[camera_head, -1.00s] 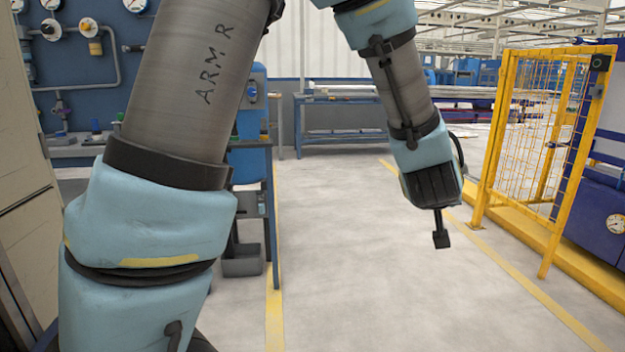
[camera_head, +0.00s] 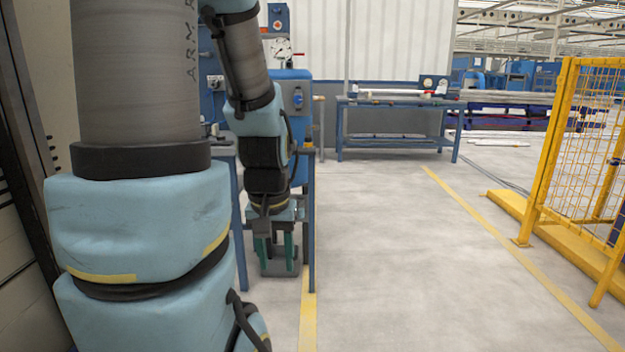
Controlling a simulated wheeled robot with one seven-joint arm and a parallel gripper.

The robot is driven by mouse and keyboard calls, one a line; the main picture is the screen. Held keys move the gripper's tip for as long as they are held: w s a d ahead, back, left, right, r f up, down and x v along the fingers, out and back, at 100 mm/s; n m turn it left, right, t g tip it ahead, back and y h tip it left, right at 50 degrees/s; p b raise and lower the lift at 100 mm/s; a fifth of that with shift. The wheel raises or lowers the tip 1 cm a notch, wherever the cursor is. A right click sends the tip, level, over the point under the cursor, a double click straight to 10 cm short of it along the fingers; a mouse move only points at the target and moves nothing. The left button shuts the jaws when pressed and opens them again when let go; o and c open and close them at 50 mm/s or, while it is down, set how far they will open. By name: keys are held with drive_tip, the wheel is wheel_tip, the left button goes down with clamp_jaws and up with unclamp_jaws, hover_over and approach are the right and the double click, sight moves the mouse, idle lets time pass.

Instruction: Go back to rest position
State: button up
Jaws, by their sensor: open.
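My arm, blue and grey, fills the left side of the head view and hangs down. My gripper (camera_head: 274,248) is at the lower end of the forearm, left of the picture's middle, pointing down. Its two greenish fingers are apart, and I see nothing held between them. It overlaps a blue workbench frame (camera_head: 311,225) and a grey bin behind it in the picture. I cannot tell the gap between them.
A blue bench (camera_head: 400,106) with pipe-like parts stands at the back. A yellow mesh fence (camera_head: 545,150) stands at the right. Yellow lines (camera_head: 505,245) mark the grey floor, which is clear between the workbench and the fence.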

wheel_tip(320, 180, up, 16)
drive_tip(key=p, duration=1.4)
